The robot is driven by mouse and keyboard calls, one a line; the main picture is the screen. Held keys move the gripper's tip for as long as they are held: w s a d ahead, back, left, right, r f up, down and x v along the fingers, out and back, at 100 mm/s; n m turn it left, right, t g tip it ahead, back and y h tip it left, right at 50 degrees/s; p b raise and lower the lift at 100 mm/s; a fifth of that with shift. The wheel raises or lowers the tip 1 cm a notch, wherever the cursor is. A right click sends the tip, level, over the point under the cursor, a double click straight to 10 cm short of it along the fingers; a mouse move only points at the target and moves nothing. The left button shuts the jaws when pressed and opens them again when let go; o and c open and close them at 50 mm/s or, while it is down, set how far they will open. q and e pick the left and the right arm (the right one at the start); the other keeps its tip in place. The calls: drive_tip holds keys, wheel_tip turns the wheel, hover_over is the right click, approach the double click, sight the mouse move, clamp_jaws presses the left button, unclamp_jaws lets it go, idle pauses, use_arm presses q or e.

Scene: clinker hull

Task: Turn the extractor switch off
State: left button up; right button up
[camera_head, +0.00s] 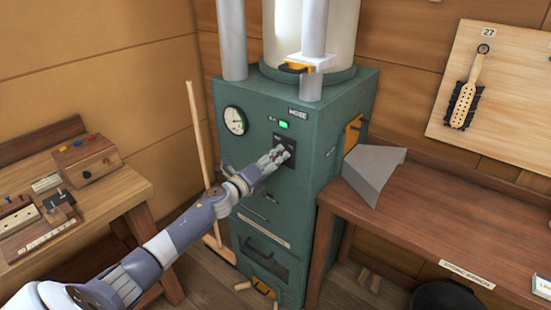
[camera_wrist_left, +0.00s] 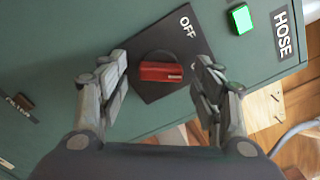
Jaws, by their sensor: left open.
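The extractor switch is a red knob (camera_wrist_left: 161,71) on a dark plate (camera_wrist_left: 180,29) marked OFF, set in the green extractor cabinet (camera_head: 247,178). In the left wrist view the knob lies crosswise between the fingers of my left gripper (camera_wrist_left: 163,78), which is open with a gap on both sides. In the head view my left gripper (camera_head: 278,155) reaches the cabinet front and hides most of the switch; part of its plate (camera_head: 285,143) shows. A green lamp (camera_head: 285,125) is lit above the switch; it also shows in the left wrist view (camera_wrist_left: 241,19). My right gripper is out of view.
A round gauge (camera_head: 235,120) sits left of the switch. A workbench with a grey metal scoop-like piece (camera_head: 375,172) stands to the right. A wooden bench (camera_head: 110,190) with small control boxes stands to the left. A wooden pole (camera_head: 198,135) leans beside the cabinet.

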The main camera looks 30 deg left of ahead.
use_arm(q)
drive_tip(key=shift+w+d, duration=0.1)
drive_tip(key=shift+w, duration=0.35)
drive_tip(key=c, duration=1.1)
drive_tip(key=shift+o, duration=0.2)
